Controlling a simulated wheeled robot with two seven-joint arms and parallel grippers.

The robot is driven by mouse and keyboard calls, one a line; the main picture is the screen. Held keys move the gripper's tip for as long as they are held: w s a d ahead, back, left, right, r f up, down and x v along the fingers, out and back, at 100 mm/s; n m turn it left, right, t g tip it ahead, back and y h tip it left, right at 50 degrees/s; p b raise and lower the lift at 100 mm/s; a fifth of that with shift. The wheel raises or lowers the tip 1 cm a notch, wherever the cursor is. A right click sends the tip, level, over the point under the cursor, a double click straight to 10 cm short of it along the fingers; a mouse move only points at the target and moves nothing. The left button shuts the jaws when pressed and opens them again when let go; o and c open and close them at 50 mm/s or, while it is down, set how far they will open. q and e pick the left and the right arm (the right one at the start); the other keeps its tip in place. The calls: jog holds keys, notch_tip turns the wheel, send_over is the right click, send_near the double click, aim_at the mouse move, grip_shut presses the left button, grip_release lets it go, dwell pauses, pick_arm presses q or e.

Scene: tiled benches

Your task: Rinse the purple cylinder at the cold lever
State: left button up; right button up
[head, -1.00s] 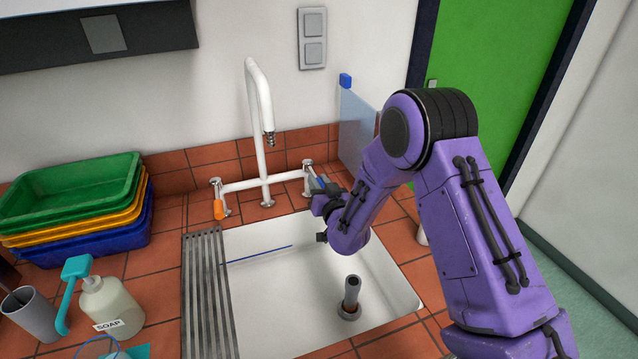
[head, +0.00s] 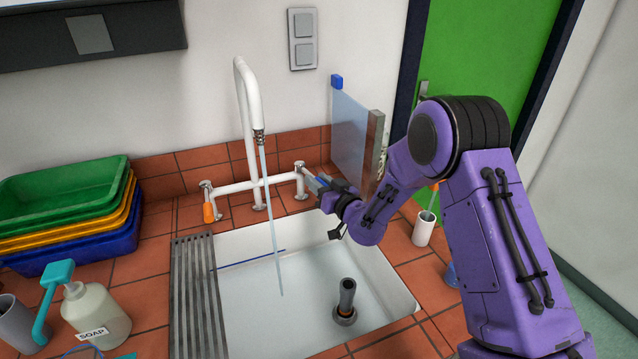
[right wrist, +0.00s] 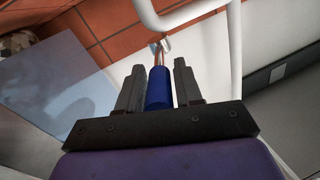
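The cold lever is the blue one on the right valve of the white tap (head: 264,184). It shows as a blue handle (right wrist: 159,88) in the right wrist view. My right gripper (head: 322,187) is at that valve, its two dark fingers (right wrist: 159,90) close on both sides of the blue handle. A thin stream of water (head: 273,220) runs from the spout into the white sink (head: 377,280). I cannot make out a purple cylinder in either view. My left gripper is out of view.
A grey standpipe (head: 346,297) stands in the sink. A clear splash panel (head: 350,135) stands behind my right arm, and a white cup (head: 424,229) stands right of the sink. Stacked trays (head: 65,200) and a soap bottle (head: 95,315) are on the left.

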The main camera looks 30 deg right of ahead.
jog(key=shift+o, duration=0.6)
jog(key=shift+s, duration=0.1)
jog(key=s+b, duration=0.3)
jog(key=s, duration=0.7)
jog(key=shift+s+d, duration=0.15)
jog(key=shift+d, duration=0.25)
